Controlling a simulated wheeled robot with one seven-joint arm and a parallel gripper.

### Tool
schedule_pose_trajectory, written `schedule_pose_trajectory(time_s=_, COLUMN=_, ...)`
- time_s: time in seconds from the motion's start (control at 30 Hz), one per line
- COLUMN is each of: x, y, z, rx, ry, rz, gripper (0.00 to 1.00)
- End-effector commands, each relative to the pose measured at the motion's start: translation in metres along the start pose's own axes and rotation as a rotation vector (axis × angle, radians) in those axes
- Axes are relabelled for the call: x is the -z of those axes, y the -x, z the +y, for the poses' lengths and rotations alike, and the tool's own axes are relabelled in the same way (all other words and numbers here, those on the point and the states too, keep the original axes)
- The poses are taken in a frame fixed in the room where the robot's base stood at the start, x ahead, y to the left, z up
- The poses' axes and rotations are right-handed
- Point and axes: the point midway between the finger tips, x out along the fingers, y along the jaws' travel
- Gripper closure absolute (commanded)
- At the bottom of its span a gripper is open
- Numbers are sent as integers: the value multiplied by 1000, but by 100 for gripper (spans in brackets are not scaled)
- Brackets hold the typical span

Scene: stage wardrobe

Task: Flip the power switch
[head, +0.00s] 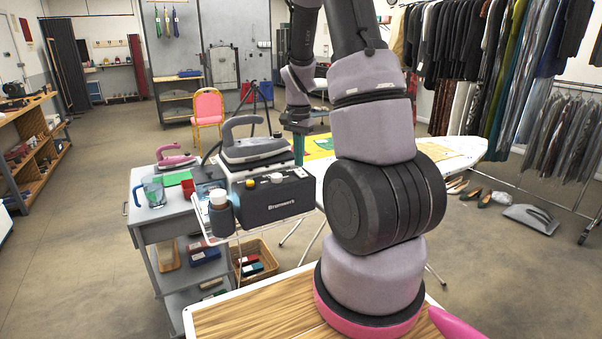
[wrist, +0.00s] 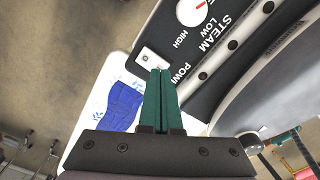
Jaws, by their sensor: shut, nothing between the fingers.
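My gripper (wrist: 160,72) has green fingers pressed together, empty. Its tips show just below and right of the switch and overlap the label; I cannot tell whether they touch.
A red-and-white dial (wrist: 192,12) sits above the switch. A blue cloth (wrist: 124,106) lies on a white surface at left. The cart (head: 160,232) also bears a glass mug (head: 153,191) and a pink iron (head: 175,158). An ironing board (head: 470,150) stands behind my arm.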

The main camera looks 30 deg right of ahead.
Motion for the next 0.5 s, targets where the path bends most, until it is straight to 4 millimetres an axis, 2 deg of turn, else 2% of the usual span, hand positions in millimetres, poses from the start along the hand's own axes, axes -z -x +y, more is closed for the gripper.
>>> schedule_pose_trajectory(time_s=0.5, x=0, y=-8, z=0, rx=0, ry=1, rz=0, gripper=100)
